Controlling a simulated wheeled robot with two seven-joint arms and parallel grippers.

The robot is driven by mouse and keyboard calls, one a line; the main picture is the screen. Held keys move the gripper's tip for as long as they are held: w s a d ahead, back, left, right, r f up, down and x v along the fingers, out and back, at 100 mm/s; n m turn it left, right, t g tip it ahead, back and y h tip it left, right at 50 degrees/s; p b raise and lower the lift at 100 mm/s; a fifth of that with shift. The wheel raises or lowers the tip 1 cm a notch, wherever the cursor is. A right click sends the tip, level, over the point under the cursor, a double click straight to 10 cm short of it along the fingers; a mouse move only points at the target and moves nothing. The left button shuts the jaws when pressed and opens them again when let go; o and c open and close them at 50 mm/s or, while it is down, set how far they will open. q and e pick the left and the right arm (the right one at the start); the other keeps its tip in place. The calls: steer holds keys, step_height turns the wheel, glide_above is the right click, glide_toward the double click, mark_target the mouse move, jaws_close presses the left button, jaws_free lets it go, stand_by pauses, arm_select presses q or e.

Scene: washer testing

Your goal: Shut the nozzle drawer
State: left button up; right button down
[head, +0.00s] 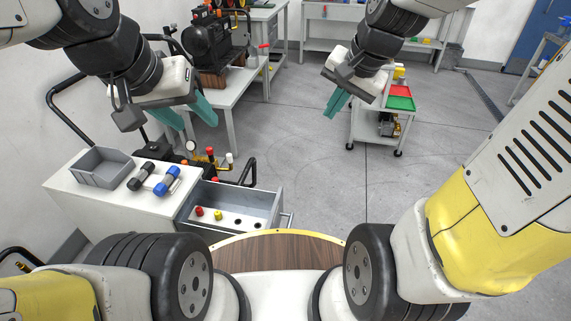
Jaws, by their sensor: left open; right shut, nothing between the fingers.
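The nozzle drawer (262,198) is pulled out to the right from the white cabinet (85,200) at the lower left. Inside it is a white insert with a red nozzle, a yellow nozzle and dark empty holes. Its handle (288,221) is on the right end. My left gripper (197,125) is open and empty, above and behind the cabinet and drawer. My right gripper (335,105) is shut and empty, held in the air above the floor, up and to the right of the drawer, apart from it.
A grey bin (103,168) and two cylindrical tools, one dark (142,175) and one blue (168,181), lie on the cabinet top. A pressure-washer machine with a gauge stands behind the drawer. A cart (380,122) with green and red trays stands behind my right gripper. Floor right of the drawer is clear.

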steer(key=w+f+m+g+y, duration=0.1)
steer(key=w+f+m, duration=0.35)
steer(key=f, duration=0.55)
steer(key=w+a+f+m+g, duration=0.1)
steer(key=w+f+m, duration=0.4)
steer(key=f, duration=0.6)
steer(key=w+f+m+g+y, duration=0.1)
steer(key=w+f+m, duration=0.4)
steer(key=f, duration=0.5)
steer(key=a+f, duration=0.7)
steer(key=f, duration=0.2)
steer(key=shift+w+a+f+m, duration=0.25)
steer(key=shift+w+f+m, duration=0.05)
steer(key=shift+m, duration=0.15)
steer(key=w+a, duration=0.1)
steer(key=a, duration=0.4)
steer(key=w+a, duration=0.1)
steer(key=a, duration=0.5)
steer(key=w+a, duration=0.2)
steer(key=a, duration=0.3)
steer(key=shift+w+a, duration=0.1)
steer(key=shift+a, duration=0.1)
arm_select(q)
steer(key=shift+w+a, duration=0.95)
steer(key=shift+a, duration=0.15)
arm_select(e)
steer(key=w+a, duration=0.3)
steer(key=a, duration=0.9)
steer(key=shift+w, duration=0.2)
